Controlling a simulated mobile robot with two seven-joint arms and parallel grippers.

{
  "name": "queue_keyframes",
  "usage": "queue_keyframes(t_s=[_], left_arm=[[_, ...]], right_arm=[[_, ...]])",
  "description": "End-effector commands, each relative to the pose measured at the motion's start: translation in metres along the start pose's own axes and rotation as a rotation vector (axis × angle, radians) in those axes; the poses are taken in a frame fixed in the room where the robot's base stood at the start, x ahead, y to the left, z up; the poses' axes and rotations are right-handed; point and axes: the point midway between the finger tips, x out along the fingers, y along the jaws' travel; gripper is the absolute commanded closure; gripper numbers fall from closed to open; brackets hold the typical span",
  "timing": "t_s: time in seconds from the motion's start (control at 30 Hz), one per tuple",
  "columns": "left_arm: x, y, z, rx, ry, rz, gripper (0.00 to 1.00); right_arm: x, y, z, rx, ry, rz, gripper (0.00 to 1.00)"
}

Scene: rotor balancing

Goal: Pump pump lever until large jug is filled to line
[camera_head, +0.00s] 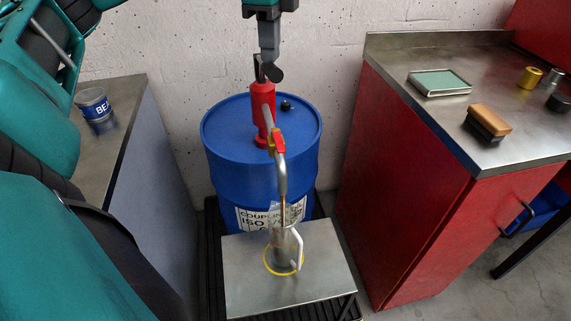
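A red hand pump (262,110) stands upright on a blue drum (225,150). Its curved grey spout (280,175) points down into the large jug (283,248). The jug is clear with a white handle (298,248) and stands inside a yellow ring on a metal plate. A thin amber stream (282,210) runs from the spout into the jug. The liquid level and the fill line are too small to read. My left gripper (268,55) is above the pump, with its fingers together at the dark pump lever (273,73), mostly hidden behind them. My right gripper is not in view.
The metal plate (245,285) lies over a black grated pallet (212,250). A red cabinet (410,190) at right carries a tray (440,83), a brush (488,122) and small weights (530,78). My teal arm fills the left side.

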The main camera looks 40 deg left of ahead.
Motion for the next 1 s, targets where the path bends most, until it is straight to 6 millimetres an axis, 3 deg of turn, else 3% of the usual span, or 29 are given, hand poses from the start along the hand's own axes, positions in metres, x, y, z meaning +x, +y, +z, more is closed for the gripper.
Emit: queue_keyframes(t_s=[0.8,1.0], left_arm=[[0.043,0.009,-0.004,-0.002,-0.004,0.001,1.0],[0.029,0.008,-0.004,-0.002,-0.003,0.001,1.0]], right_arm=[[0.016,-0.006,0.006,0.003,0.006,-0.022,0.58],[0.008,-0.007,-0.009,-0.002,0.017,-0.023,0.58]])
